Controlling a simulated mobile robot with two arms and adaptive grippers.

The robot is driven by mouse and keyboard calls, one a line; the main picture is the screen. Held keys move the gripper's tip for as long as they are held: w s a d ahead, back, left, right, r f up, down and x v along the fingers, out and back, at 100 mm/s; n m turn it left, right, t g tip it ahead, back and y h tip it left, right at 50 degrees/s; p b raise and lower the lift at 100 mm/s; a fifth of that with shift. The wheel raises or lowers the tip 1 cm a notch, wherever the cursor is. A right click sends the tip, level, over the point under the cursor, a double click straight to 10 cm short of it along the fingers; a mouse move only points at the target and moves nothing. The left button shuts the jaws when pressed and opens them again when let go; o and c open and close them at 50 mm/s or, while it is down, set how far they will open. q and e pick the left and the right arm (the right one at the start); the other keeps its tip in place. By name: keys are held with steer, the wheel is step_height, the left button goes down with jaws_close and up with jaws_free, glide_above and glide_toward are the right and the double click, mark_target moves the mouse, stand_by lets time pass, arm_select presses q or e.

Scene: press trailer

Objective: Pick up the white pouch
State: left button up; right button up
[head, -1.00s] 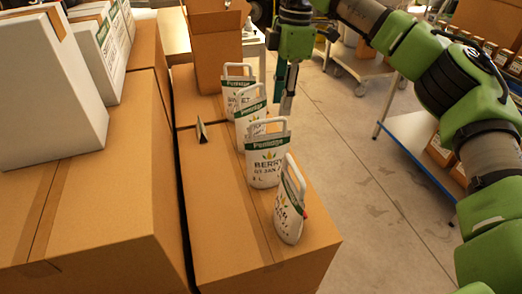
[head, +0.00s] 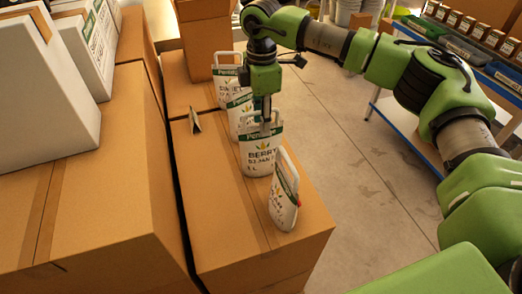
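Several white pouches with green bands and loop handles stand in a row on a cardboard box (head: 222,222). The nearest pouch (head: 284,200) is tilted and turned sideways. Behind it a pouch marked "BERRY" (head: 258,160) stands upright. Two more, one pouch (head: 240,106) and the farthest pouch (head: 222,86), stand behind. My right gripper (head: 266,122) points down at the top of the "BERRY" pouch and overlaps its handle in the picture. Its fingers are seen nearly edge on, so I cannot tell whether they are open or touch the handle. My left gripper is not in view.
A small dark folded piece (head: 195,119) stands on the box left of the pouches. An open carton (head: 208,45) stands behind. A larger box (head: 100,195) with white cartons (head: 50,90) is at left. Clear floor (head: 365,185) lies right; a blue-edged shelf (head: 405,122) stands beyond.

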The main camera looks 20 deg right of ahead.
mark_target(260, 141)
steer(key=shift+f+p, duration=0.3)
steer(key=shift+f, duration=1.15)
jaws_close()
steer(key=shift+r, duration=0.15)
